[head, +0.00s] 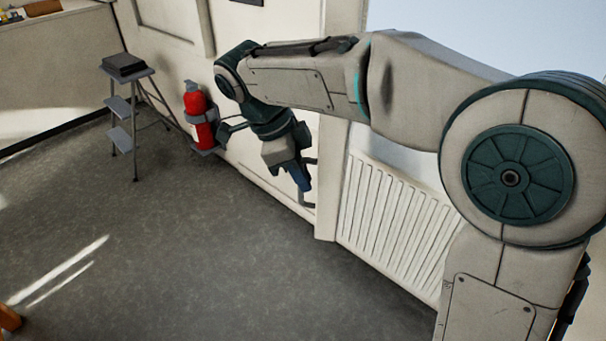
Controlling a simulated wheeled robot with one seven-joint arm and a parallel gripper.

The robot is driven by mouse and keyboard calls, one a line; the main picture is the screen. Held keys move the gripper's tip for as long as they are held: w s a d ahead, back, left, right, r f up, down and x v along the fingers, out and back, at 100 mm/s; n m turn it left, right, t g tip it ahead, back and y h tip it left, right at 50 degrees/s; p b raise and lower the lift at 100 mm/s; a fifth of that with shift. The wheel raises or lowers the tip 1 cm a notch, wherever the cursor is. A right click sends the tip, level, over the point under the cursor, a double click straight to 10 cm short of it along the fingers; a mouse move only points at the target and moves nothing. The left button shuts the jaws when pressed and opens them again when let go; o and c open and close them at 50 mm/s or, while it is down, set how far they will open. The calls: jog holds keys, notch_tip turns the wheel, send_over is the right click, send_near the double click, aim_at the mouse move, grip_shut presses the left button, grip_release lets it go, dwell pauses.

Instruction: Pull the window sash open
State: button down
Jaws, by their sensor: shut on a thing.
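My gripper (302,182) is in the middle of the head view, at the end of my arm, pointing down beside a pale upright panel. Its blue fingers are shut on a grey bar handle (306,204), whose ends show above and below the fingers. The handle stands at the pale panel (262,168), next to a cream upright post (331,190). My arm hides much of the panel and its upper edge, so I cannot tell how far the sash stands open. Pale blue glass or sky (440,25) shows at the upper right.
A white ribbed radiator (395,215) stands right of the post, partly behind my arm. A red fire extinguisher (197,112) hangs on the wall left of my gripper. A grey step stool (120,105) with a dark box stands farther left. The grey floor in front is clear.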

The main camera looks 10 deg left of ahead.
jog(key=c, duration=1.5)
grip_release()
jog(key=shift+r, duration=0.1)
jog(key=p+v, duration=0.1)
jog(key=v, duration=1.2)
jog(key=shift+r+p, duration=0.3)
jog(key=shift+r, duration=0.05)
